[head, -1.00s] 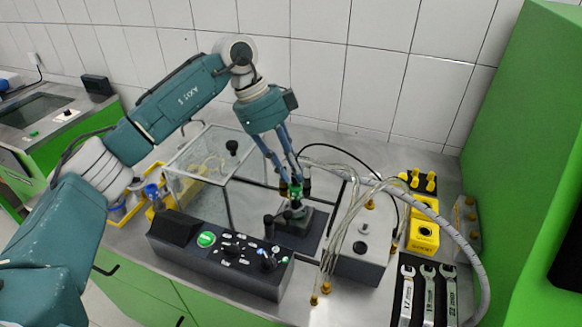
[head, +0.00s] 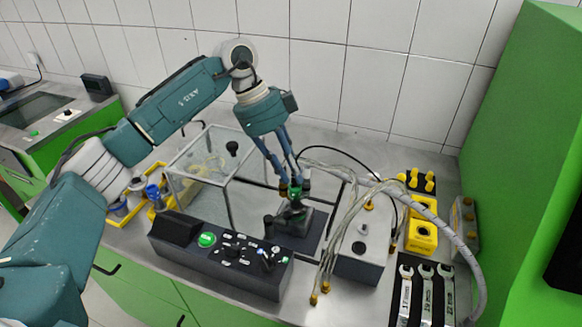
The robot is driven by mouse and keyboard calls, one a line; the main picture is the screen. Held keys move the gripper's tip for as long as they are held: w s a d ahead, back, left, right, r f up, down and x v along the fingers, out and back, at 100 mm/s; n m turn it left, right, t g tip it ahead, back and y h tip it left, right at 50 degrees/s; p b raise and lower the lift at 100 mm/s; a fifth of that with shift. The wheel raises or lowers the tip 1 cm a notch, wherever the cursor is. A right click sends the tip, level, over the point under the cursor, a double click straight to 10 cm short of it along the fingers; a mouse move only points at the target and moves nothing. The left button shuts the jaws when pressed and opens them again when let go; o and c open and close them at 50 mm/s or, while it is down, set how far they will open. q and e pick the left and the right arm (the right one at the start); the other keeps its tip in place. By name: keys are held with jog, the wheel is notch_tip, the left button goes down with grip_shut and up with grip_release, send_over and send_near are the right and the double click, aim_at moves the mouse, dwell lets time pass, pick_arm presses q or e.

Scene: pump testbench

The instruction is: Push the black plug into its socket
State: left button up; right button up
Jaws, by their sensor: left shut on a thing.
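My left gripper (head: 295,189) points down over the middle of the bench, behind the control panel. Its fingers are shut on a small dark piece, which I take to be the black plug (head: 294,206); the fingers cover much of it. A green patch shows between the fingertips. The piece is just above or touching a grey block (head: 310,220) on a dark base plate. The socket cannot be made out, so I cannot tell whether the plug is in it. My right gripper is not in view.
The black control panel (head: 200,258) with a green button stands in front. A clear box (head: 205,165) stands left, a grey box (head: 362,250) with hoses right. Yellow fittings (head: 421,236) and several wrenches (head: 425,290) lie further right. A black cable arcs behind the gripper.

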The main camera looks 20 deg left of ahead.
pick_arm(q)
jog(key=shift+f, duration=0.25)
dwell(0.4)
jog(key=shift+f, duration=0.3)
jog(key=shift+f, duration=0.1)
dwell(0.4)
jog(key=shift+f, duration=0.25)
dwell(0.6)
jog(key=o, duration=1.1)
notch_tip(320, 180, up, 7)
jog(key=p, duration=0.6)
jog(key=shift+r, duration=0.1)
